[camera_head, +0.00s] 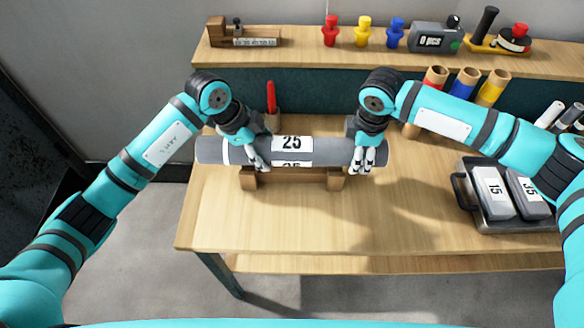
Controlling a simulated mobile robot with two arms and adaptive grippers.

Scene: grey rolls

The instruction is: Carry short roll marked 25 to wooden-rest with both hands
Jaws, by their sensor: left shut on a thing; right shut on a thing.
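The short grey roll marked 25 (318,150) lies level across the middle of the table, with white label bands. Below it is the wooden rest (292,180), whose two end blocks show under the roll. The roll appears to be at or just above the rest; I cannot tell whether it touches. My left gripper (257,160) is shut on the roll near its left end. My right gripper (368,160) is shut on it near its right end. The fingers hide parts of the roll, and the roll hides the upper part of the rest.
A red-handled tool (271,98) stands behind the roll. A metal tray (470,208) at right holds grey blocks marked 15 and 35. Coloured tubes (462,84) stand at back right. The back shelf (300,55) carries small items. The table front (310,225) is clear.

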